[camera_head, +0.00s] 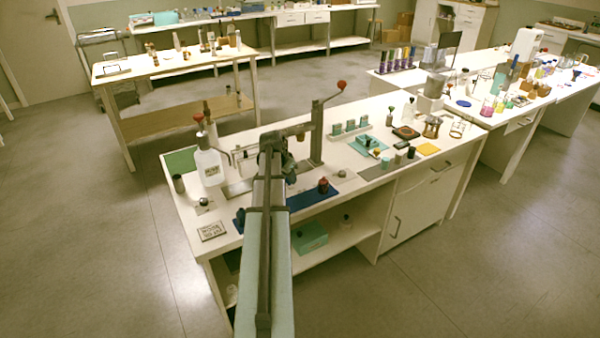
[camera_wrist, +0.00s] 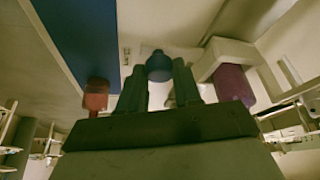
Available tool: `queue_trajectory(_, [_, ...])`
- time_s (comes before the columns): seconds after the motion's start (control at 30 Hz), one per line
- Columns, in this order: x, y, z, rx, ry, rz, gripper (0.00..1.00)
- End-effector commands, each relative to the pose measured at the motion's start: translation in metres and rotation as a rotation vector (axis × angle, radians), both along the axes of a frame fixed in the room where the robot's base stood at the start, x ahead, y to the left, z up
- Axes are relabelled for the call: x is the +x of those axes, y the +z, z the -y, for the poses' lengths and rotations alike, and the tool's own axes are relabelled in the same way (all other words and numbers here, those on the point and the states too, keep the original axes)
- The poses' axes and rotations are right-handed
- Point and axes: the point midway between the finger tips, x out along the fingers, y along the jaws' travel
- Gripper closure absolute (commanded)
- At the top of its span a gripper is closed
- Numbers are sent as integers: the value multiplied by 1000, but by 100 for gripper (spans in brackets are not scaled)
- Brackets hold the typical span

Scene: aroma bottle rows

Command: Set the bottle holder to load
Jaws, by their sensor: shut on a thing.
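In the wrist view, the fingers of my gripper (camera_wrist: 160,80) are on either side of a dark blue rounded knob (camera_wrist: 159,64). The gripper is shut on this knob. What the knob is fixed to is hard to make out. In the head view, my arm covers most of the gripper at the bench press (camera_head: 317,130), which has a raised lever with a red ball. I cannot clearly tell the bottle holder or its setting. A purple cylinder (camera_wrist: 232,84) under a pale block is right of the fingers in the wrist view.
A dark red bottle (camera_head: 323,186) stands on a blue mat (camera_head: 312,197), right of my arm. A white bottle (camera_head: 208,166) stands left of my arm. A small sign (camera_head: 212,231) lies at the front left. A teal tray (camera_head: 369,146) is farther right.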

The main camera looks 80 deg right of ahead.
Motion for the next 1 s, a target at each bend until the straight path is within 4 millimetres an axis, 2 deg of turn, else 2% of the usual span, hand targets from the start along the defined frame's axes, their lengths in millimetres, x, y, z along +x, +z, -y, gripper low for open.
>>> queue_trajectory(0.1, [15, 0, -17, 0, 2, 0, 100])
queue_trajectory(0.4, [43, 0, -44, 0, 1, -1, 100])
queue_trajectory(0.7, [54, 0, -55, 0, 0, -1, 100])
queue_trajectory(1.0, [55, 0, -56, 0, -1, -1, 100])
